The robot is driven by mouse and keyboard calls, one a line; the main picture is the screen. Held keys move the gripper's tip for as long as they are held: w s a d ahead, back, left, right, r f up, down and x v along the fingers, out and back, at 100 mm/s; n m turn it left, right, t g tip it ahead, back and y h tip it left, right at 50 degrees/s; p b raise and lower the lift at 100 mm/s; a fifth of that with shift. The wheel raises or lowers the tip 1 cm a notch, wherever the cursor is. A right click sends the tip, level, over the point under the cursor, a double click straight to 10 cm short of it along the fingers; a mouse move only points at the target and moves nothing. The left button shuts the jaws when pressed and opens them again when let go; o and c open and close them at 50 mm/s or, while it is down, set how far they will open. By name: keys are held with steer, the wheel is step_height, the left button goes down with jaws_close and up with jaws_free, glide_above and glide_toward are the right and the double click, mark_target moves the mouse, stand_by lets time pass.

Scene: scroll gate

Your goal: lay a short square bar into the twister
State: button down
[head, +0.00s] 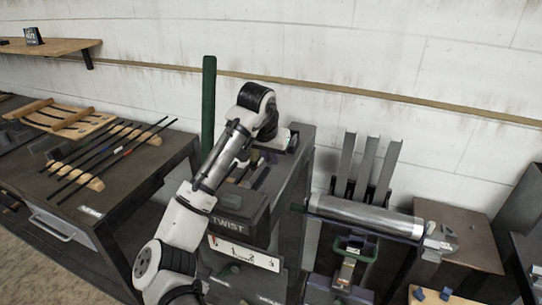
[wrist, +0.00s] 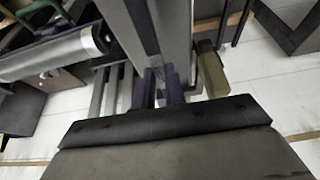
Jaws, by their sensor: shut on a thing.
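The twister (head: 238,222) is the dark machine marked TWIST in the middle of the head view, with a white numbered plate on its front. My arm reaches over it, and my gripper (head: 262,160) is low over its top, small and partly hidden by my wrist. In the wrist view my gripper (wrist: 160,88) has its two dark purple fingers close together, shut on a small grey piece (wrist: 158,73), which I take for the short square bar. Most of the bar is hidden. The grey bed of the twister (wrist: 176,25) runs just beyond the fingers. I cannot tell whether the bar touches it.
A brass-coloured block (wrist: 212,75) is right of the fingers. A green upright post (head: 208,100) stands behind the arm. A bench (head: 150,180) with several dark rods is at left. A large roller (head: 365,214) and upright grey channels (head: 366,165) are at right.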

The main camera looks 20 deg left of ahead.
steer(key=shift+f, duration=0.15)
steer(key=c, duration=1.4)
jaws_free()
steer(key=shift+f, duration=0.1)
steer(key=shift+o, duration=0.2)
steer(key=b+v, duration=0.3)
steer(key=v, duration=1.1)
